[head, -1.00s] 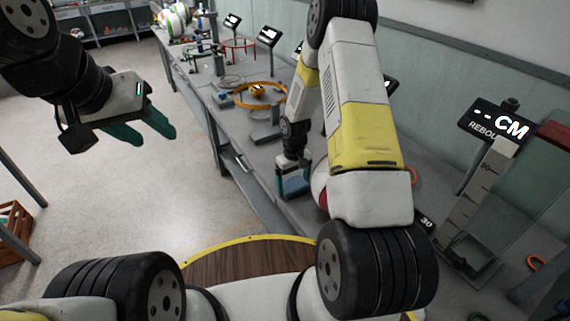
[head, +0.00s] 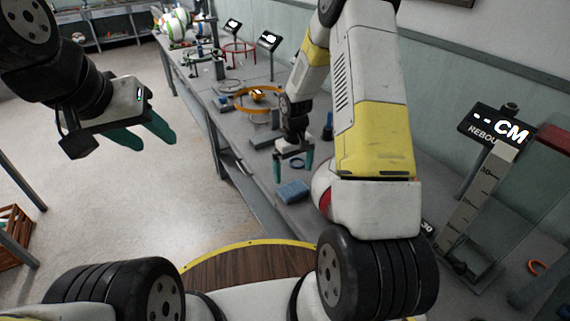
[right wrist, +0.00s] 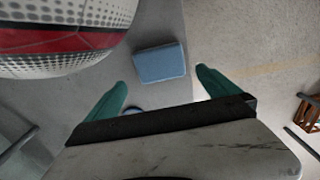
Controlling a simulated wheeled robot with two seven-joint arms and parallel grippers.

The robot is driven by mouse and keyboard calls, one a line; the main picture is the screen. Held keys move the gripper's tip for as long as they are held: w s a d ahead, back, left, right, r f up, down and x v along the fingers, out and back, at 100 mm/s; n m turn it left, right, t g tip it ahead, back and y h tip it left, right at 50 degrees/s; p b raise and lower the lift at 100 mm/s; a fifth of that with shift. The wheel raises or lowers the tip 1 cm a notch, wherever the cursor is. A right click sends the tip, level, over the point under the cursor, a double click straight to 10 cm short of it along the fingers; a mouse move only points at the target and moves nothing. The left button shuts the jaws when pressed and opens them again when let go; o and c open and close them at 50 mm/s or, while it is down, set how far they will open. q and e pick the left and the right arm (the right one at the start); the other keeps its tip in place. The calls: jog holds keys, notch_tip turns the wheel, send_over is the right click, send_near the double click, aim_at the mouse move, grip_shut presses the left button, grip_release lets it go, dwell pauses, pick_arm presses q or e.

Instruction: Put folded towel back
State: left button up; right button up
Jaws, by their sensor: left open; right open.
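The folded towel (head: 292,193) is a small blue block lying flat on the grey table near its front edge. It also shows in the right wrist view (right wrist: 160,63), just beyond the fingertips. My right gripper (head: 294,170) is open and empty above and slightly behind the towel in the head view, with its teal fingers apart and clear of it. In the right wrist view the open fingers (right wrist: 161,80) point toward the towel. My left gripper (head: 154,140) is open and empty over the floor, left of the table.
A red and white ball (right wrist: 62,32) sits close to the towel; my right arm partly hides it in the head view. An orange ring stand (head: 258,108) is farther back on the table. A rebound gauge (head: 483,190) stands at right.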

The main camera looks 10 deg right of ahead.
jog(key=s+r+m+t, duration=0.15)
jog(key=s+r, duration=0.25)
jog(key=r, duration=0.8)
jog(key=s+r+t, duration=0.2)
jog(key=s+r, duration=0.3)
jog(key=r, duration=0.8)
jog(key=s+a+r+m+t+y, duration=0.1)
jog(key=s+r, duration=0.3)
jog(key=s, duration=0.3)
jog(key=s+a+r+m+t+y, duration=0.1)
jog(key=s+r, duration=0.3)
jog(key=s, duration=0.4)
jog(key=shift+s+r+t, duration=0.15)
jog(key=shift+r+t, duration=0.15)
jog(key=shift+t, duration=0.05)
jog(key=shift+a, duration=0.1)
